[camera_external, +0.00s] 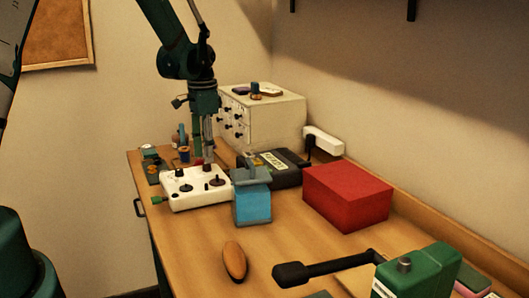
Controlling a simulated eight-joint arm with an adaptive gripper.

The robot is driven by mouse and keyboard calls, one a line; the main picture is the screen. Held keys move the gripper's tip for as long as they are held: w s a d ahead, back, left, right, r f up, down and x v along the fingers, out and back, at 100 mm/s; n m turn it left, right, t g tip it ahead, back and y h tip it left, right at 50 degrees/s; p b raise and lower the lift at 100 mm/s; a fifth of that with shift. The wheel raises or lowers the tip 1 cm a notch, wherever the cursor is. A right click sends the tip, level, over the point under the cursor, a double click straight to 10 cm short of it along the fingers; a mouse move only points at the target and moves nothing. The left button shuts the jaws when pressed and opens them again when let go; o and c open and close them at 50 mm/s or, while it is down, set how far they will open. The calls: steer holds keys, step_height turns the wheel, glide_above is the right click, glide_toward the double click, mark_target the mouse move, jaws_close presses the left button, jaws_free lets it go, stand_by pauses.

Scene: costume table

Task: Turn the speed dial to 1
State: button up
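A white control box (200,198) lies on the left part of the table, with several dark dials and knobs on its top. One dark dial (186,185) is at the front left of the box and another (215,181) at the front right. I cannot tell which one is the speed dial, and no markings are readable. My gripper (208,158) points down over the back part of the box, with its fingertips close to a dark knob (207,168). I cannot tell whether they touch it, or whether the fingers are open or shut.
A blue block-shaped thing (253,208) stands right of the control box, before a dark case (283,172). A red box (348,196) and a white drawer cabinet (275,120) stand farther right and behind. A brown oval thing (235,262) lies in front, with bare wood around it.

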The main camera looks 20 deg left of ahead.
mark_target(207, 167)
steer(key=shift+f, duration=1.7)
steer(key=c, duration=0.9)
